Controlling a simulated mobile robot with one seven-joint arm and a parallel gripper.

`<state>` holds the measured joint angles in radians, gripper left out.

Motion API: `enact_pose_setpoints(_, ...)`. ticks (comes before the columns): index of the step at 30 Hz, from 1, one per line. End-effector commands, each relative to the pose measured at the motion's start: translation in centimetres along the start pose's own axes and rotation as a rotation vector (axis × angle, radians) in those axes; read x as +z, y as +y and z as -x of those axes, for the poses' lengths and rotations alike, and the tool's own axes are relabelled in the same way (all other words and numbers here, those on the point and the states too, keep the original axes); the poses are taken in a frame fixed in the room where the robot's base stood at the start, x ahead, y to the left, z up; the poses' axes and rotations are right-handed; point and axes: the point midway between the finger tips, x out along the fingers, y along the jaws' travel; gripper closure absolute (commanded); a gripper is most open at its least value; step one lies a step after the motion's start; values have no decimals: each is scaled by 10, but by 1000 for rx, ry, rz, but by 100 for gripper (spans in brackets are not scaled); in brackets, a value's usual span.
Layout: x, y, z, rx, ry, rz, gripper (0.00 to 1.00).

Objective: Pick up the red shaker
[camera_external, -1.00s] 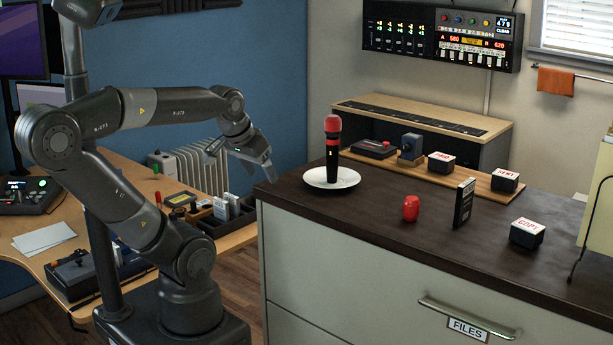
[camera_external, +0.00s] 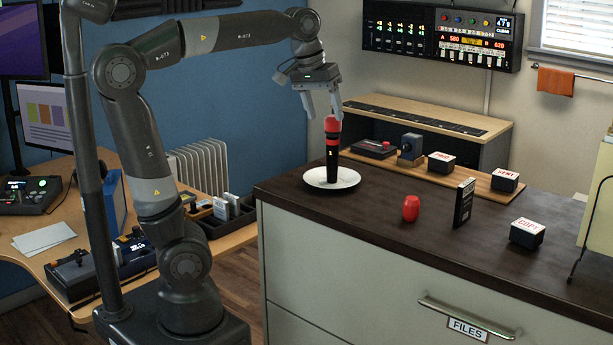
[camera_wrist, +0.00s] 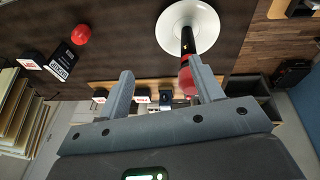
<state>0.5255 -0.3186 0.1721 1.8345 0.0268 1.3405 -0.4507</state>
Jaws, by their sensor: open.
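The red shaker (camera_external: 411,208), a small rounded red piece, stands on the dark cabinet top, right of the white plate and left of a small black box. In the wrist view the shaker (camera_wrist: 81,34) is at the upper left, outside the space between my fingers. My gripper (camera_external: 322,112) is open and empty, fingers pointing down, above and behind the red-headed microphone. In the wrist view my open gripper (camera_wrist: 161,70) has its right-hand finger overlapping the microphone's red head. I cannot tell whether they touch.
The black microphone (camera_external: 333,155) stands upright on a white plate (camera_external: 312,178). An upright black box (camera_external: 464,203) and a COPY block (camera_external: 527,233) are right of the shaker. A wooden board (camera_external: 420,167) with several devices lies behind. The cabinet top is clear in front of the shaker.

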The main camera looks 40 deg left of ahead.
Motion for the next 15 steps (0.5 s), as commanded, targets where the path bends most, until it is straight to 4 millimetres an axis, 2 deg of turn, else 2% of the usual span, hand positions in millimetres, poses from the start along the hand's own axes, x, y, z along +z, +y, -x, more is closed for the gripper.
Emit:
enact_pose_setpoints(1,-6,20,-6,-6,-24,0,40)
enact_pose_setpoints(7,-18,96,-27,-53,-89,38,40)
enact_pose_setpoints(12,-13,156,-44,-104,-112,64,40)
enact_pose_setpoints(15,-7,183,-51,-129,-116,74,40)
